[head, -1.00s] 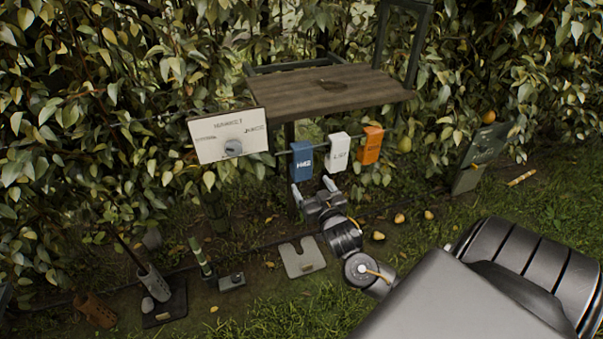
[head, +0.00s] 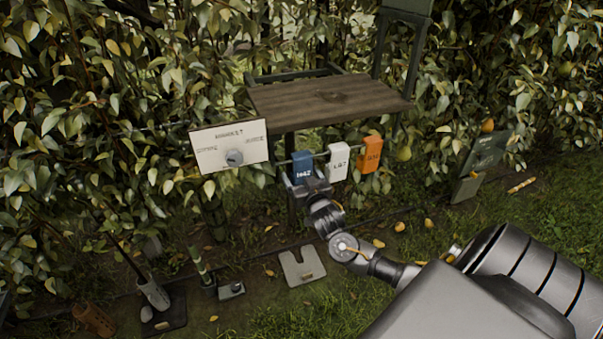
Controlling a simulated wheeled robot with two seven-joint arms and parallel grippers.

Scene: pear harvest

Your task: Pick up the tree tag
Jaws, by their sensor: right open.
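Three tags hang side by side on a thin rod below the wooden shelf: a blue tag (head: 302,165), a white tag (head: 338,160) and an orange tag (head: 371,153). Each carries printed marks, too small to read surely. My right gripper (head: 304,180) is open at the lower part of the blue tag, pointing up and away from me. Its fingers are close beside the tag; I cannot tell whether they touch it. The gripper hides the tag's bottom edge. My left gripper is not in view.
A white board with a dial (head: 230,147) stands left of the tags. The wooden shelf (head: 330,98) overhangs them. A notched grey plate (head: 301,268) and a small box (head: 231,290) lie on the ground. A dark green sign (head: 483,160) stands at right. Dense foliage is behind.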

